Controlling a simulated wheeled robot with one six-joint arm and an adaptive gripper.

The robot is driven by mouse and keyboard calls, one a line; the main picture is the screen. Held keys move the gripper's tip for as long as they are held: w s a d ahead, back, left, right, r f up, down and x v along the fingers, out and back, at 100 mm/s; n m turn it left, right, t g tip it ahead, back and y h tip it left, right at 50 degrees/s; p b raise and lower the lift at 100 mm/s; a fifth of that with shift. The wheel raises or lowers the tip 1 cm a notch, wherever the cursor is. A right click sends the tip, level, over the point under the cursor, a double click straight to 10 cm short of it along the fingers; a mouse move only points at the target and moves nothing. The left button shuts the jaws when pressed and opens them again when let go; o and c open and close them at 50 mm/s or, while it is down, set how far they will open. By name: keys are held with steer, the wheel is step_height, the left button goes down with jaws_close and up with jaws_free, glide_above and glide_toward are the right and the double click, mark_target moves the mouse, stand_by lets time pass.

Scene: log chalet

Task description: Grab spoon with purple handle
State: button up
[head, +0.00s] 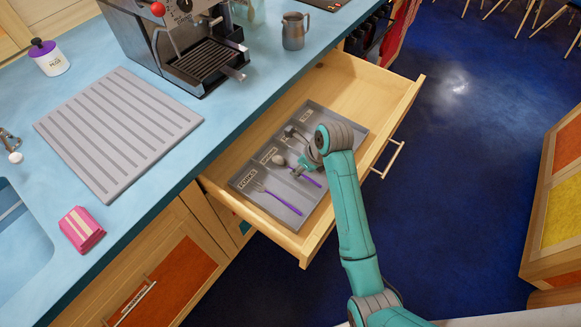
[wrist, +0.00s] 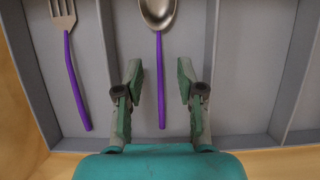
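The spoon (wrist: 160,75) has a metal bowl and a purple handle. It lies in the middle compartment of the grey cutlery tray (head: 246,186). In the head view the spoon's bowl (head: 278,159) shows, with my arm close to its handle. A fork with a purple handle (wrist: 75,75) lies in the compartment to its left; it also shows in the head view (head: 277,199). My gripper (wrist: 159,88) is open above the tray, with one finger on each side of the spoon's handle. The fingers look apart from the handle; their exact height above it is hard to tell.
The tray sits in an open wooden drawer (head: 408,90) below the blue counter. Tray dividers (wrist: 209,70) rise close to both fingers. A coffee machine (head: 185,45), a metal pitcher (head: 293,31) and a grey drying mat (head: 117,130) stand on the counter. The blue floor (head: 450,180) is clear.

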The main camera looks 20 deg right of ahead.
steer(key=shift+x, duration=0.8)
steer(key=shift+f, duration=0.1)
jaws_close()
